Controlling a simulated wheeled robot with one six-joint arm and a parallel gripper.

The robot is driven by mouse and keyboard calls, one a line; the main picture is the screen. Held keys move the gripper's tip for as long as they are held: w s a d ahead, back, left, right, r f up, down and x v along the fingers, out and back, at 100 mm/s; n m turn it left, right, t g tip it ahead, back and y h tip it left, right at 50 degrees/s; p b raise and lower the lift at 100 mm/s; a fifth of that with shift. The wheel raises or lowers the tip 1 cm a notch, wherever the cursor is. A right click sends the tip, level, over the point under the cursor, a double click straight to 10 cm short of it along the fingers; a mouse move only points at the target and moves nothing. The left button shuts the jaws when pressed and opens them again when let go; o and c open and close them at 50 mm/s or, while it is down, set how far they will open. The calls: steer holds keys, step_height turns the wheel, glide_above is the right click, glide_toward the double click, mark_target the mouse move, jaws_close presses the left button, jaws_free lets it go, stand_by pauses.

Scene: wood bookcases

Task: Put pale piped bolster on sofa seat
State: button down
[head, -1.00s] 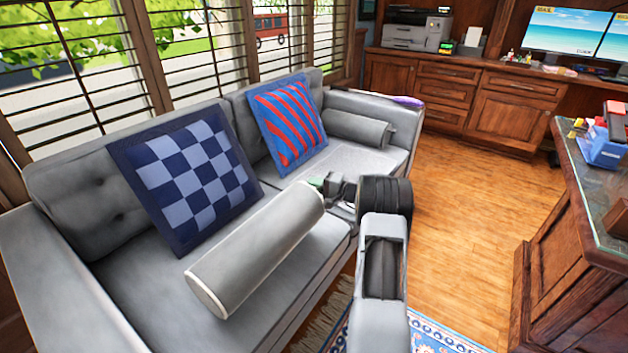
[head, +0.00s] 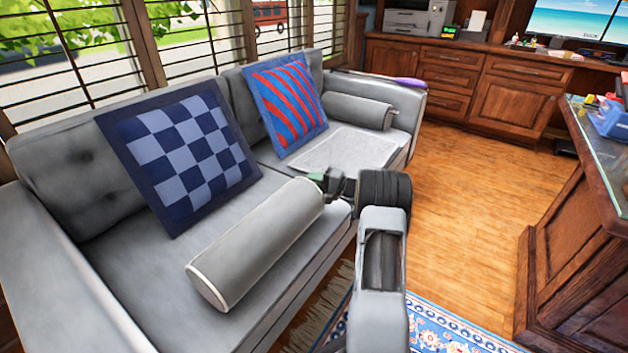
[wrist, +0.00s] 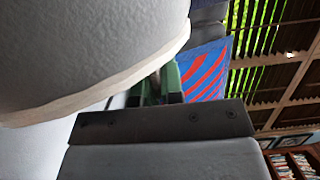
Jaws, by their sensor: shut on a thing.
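The pale piped bolster (head: 255,245) is a grey-white cylinder with light piping round its end. In the head view it lies slantwise over the front of the sofa seat (head: 140,285); I cannot tell whether it touches the cushion. My gripper (head: 318,178) is at the bolster's far right end and shut on it. In the wrist view the bolster (wrist: 80,50) fills the upper left, and the green fingers (wrist: 160,85) meet its piped edge. The fingertips are partly hidden by the bolster.
A blue checked pillow (head: 180,155) and a red-and-blue striped pillow (head: 287,103) lean on the sofa back. A second grey bolster (head: 357,110) lies by the far armrest. A wooden desk (head: 580,240) stands at the right. Wood floor (head: 470,210) is open between them.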

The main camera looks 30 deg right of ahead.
steer(key=c, duration=1.2)
jaws_free()
steer(key=shift+o, duration=0.2)
steer(key=p+v, duration=0.4)
steer(key=v, duration=0.9)
steer(key=shift+s+d, duration=0.25)
steer(key=shift+s, duration=0.05)
